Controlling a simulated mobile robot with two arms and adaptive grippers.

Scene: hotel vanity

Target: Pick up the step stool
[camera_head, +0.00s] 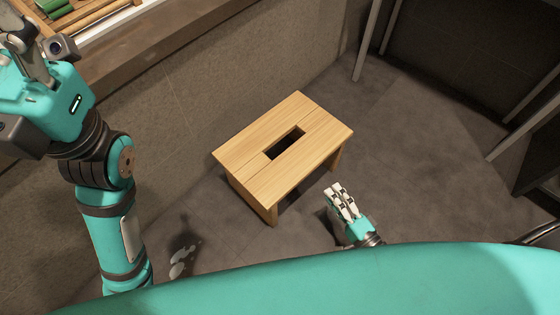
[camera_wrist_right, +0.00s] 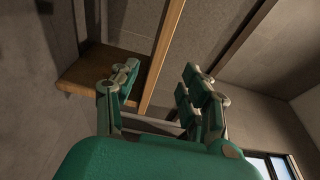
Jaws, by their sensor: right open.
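The step stool (camera_head: 240,149) is pale wood with a dark rectangular slot in its top. It stands upright on the floor in the middle of the head view. My right gripper (camera_head: 341,190) is low at the stool's right front, apart from its top. It is open and empty; in the right wrist view its fingers (camera_wrist_right: 160,88) are spread. Brown wooden parts (camera_wrist_right: 100,70) beyond them look like the stool. My left gripper (camera_head: 24,42) is at the upper left of the head view, away from the stool; its jaw state is unclear.
A stone-clad wall or panel (camera_head: 215,85) runs along the stool's far left side, with a counter edge above it. Thin metal legs (camera_head: 367,40) stand at the upper right. Dark tiled floor (camera_head: 415,155) is clear to the stool's right.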

